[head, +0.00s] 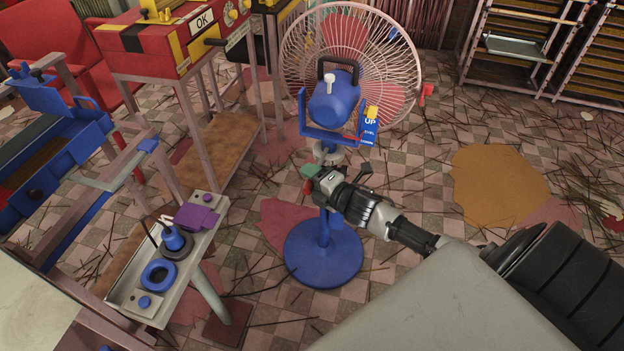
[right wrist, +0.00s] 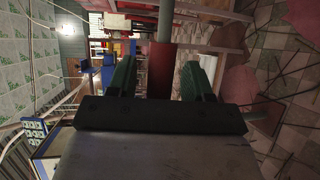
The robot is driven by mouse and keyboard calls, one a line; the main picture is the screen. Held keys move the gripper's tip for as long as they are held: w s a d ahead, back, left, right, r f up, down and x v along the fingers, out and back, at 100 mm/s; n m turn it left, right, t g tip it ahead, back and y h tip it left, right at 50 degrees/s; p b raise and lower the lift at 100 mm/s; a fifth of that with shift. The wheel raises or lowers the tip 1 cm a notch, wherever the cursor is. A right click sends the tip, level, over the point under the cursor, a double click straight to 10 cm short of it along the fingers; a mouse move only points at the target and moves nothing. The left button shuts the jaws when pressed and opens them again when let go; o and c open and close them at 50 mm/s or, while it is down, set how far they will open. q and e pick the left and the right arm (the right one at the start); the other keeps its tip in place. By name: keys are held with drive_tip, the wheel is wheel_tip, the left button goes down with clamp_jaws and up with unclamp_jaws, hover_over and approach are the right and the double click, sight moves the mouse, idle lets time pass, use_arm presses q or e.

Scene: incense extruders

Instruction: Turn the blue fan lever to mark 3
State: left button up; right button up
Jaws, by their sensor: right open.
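The blue fan (head: 325,250) stands on a round base, with a pale wire cage tilted up. A white knob (head: 329,80) sits on its motor. A yellow knob (head: 371,112) stands at a label plate reading "UP" and "LEVEL". My right gripper (head: 311,178) is at the fan's pole, below the motor. In the right wrist view its green fingers are apart, with a red part (right wrist: 161,72) on a grey rod between them. Contact cannot be told. I cannot tell which part is the lever, and no mark 3 is readable. My left gripper is not in view.
A red machine (head: 150,45) stands at the back left. A narrow bench (head: 210,240) with blue and purple parts is left of the fan. Another red handle (head: 427,90) is right of the cage. Racks (head: 530,45) stand at the back right. Thin sticks litter the floor.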

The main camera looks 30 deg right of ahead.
drive_tip(key=shift+c, duration=0.5)
clamp_jaws()
drive_tip(key=shift+w+a+m+h, duration=0.65)
drive_tip(key=shift+w+m+h, duration=0.35)
drive_tip(key=shift+h, duration=0.2)
use_arm(q)
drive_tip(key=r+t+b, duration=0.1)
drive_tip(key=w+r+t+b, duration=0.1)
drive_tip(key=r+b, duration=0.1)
drive_tip(key=b, duration=0.1)
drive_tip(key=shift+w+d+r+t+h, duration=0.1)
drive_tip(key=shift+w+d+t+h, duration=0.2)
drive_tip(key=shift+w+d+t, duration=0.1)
use_arm(e)
drive_tip(key=w+m+h, duration=0.2)
drive_tip(key=h, duration=0.1)
drive_tip(key=w+a+m+h, duration=0.1)
drive_tip(key=w+m+h, duration=0.1)
drive_tip(key=w+h, duration=0.1)
drive_tip(key=shift+a+g, duration=0.1)
drive_tip(key=shift+g, duration=0.3)
